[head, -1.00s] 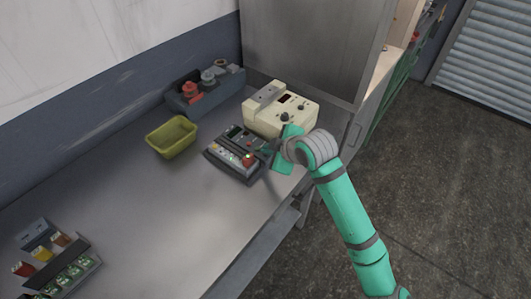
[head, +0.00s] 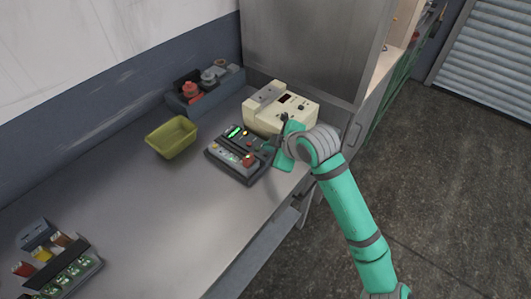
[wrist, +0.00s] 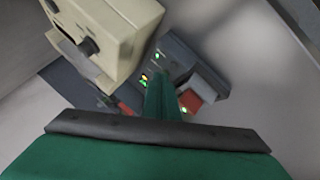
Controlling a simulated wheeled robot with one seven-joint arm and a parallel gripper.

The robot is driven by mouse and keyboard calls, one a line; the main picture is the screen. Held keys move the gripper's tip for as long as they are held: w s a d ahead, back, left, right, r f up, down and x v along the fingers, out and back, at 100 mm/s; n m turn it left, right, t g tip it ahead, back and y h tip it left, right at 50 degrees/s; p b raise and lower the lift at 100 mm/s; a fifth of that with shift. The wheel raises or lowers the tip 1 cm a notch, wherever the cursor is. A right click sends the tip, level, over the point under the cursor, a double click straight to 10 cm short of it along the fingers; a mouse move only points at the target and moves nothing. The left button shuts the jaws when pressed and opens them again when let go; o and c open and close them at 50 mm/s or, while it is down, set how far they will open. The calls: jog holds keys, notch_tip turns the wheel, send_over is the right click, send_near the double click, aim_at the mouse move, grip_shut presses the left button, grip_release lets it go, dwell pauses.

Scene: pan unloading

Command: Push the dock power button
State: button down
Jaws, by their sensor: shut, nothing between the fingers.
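The dock (head: 226,159) is a dark grey control panel on the metal bench, with small knobs, a lit green display and a red button (head: 248,160) near its right front corner. My gripper (head: 268,148) is at the dock's right edge, between it and the cream box. Its fingers are shut with nothing between them. In the wrist view the green fingers (wrist: 162,98) reach over the dock (wrist: 178,50), beside a red block-shaped button (wrist: 203,88). Green and yellow lights glow near them. The fingers hide part of the panel, so I cannot tell whether they touch it.
A cream box with knobs (head: 270,118) stands right behind the dock, close to my gripper. A yellow-green bin (head: 171,140) and a dark tray with red and grey parts (head: 190,105) stand left and behind. A rack of small items (head: 62,268) sits at front left. The bench middle is clear.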

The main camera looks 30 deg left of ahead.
aim_at(269, 158)
jog(key=shift+a, duration=0.1)
jog(key=shift+s+r, duration=0.1)
jog(key=shift+r, duration=1.2)
notch_tip(269, 158, up, 3)
jog(key=shift+r, duration=0.2)
